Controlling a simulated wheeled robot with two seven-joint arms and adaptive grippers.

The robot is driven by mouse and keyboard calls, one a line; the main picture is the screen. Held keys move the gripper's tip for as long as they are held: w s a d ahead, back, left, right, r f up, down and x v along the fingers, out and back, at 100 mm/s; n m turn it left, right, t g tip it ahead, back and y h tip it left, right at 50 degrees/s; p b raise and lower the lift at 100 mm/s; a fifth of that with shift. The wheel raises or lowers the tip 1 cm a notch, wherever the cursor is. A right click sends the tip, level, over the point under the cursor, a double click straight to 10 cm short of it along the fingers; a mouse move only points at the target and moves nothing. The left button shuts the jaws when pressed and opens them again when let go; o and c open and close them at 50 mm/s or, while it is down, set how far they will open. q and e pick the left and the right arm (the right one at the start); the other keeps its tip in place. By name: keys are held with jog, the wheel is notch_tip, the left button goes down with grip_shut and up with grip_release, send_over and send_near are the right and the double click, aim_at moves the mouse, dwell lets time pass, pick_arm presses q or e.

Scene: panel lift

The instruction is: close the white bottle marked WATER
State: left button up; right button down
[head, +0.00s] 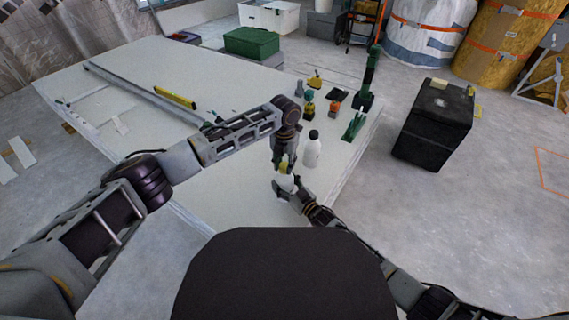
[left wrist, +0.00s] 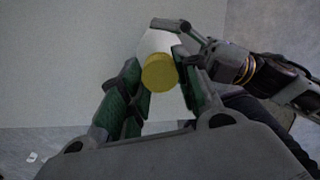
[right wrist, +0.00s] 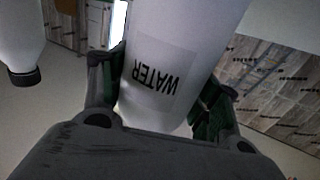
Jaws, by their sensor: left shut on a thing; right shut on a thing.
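The white WATER bottle (right wrist: 160,75) is in my right gripper (right wrist: 160,112), its label readable but upside down in the right wrist view. In the head view the bottle (head: 287,183) is near the table's right front part, with my right gripper (head: 284,190) around its body. My left gripper (left wrist: 158,85) is shut on a yellow cap (left wrist: 160,73), above the bottle (left wrist: 160,42) in the left wrist view. In the head view the yellow cap (head: 284,168) is at the bottle's top, below my left gripper. I cannot tell whether cap and neck touch; the neck is hidden.
A second white bottle (head: 311,152) with a black cap stands close beside, also in the right wrist view (right wrist: 18,38). Small tools and a green clamp (head: 354,125) lie behind it. A black box (head: 433,125) stands right.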

pick_arm(q)
jog(key=shift+m, duration=1.2)
jog(key=o, duration=0.7)
jog(key=shift+r, duration=2.25)
jog(key=shift+n, duration=0.4)
jog(key=shift+c, duration=0.3)
